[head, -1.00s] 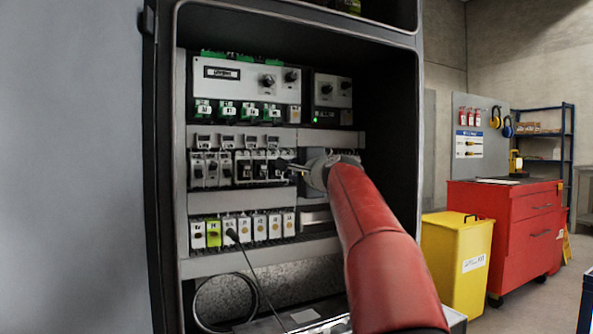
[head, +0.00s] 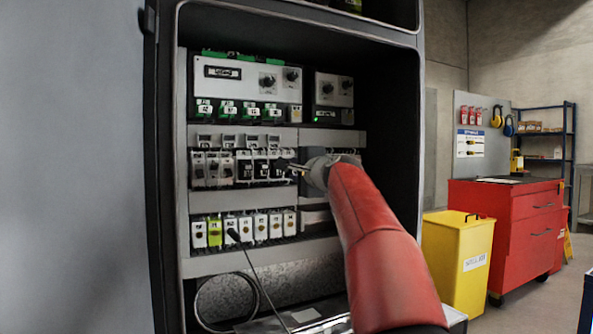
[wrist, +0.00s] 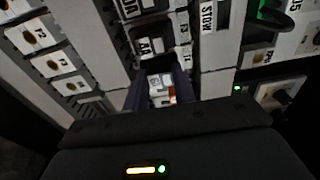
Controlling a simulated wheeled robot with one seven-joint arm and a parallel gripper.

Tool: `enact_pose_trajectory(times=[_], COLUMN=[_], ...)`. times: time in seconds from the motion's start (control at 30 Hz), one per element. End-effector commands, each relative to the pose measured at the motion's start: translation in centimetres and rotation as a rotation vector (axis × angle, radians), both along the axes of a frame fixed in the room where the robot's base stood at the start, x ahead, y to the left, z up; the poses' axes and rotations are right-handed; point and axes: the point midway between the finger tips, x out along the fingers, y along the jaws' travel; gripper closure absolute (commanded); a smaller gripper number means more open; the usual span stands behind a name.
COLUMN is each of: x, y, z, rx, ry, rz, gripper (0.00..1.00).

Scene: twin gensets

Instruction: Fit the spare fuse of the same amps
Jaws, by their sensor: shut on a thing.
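My gripper (head: 292,168) reaches into the open cabinet, its tip at the right end of the middle row of dark and white units (head: 243,167). In the wrist view my gripper (wrist: 160,92) has two dark fingers closed around a small pale piece with an orange patch (wrist: 161,91). I cannot tell whether this piece is a fuse or part of a unit, and its amps cannot be read. A dark unit with a white label (wrist: 152,46) is just beyond the fingertips. White units with round gold dots stand in the lower row (head: 259,227), and show at left in the wrist view (wrist: 47,50).
A label reading STOW (wrist: 208,16) is beside the dark units. A control module with knobs (head: 246,77) fills the upper row. A dark probe with a cable (head: 235,237) hangs before the lower row. Outside stand a yellow bin (head: 458,262) and red drawer cabinet (head: 507,232).

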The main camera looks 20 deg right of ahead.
Motion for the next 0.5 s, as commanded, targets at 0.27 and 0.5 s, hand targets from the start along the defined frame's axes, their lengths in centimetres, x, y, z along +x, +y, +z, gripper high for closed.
enact_pose_trajectory(times=[0.27, 0.5], x=[0.09, 0.26], y=[0.01, 0.01], z=[0.04, 0.01], rx=[0.000, 0.000], ry=[0.000, 0.000], rz=[0.000, 0.000], gripper=[1.00, 0.61])
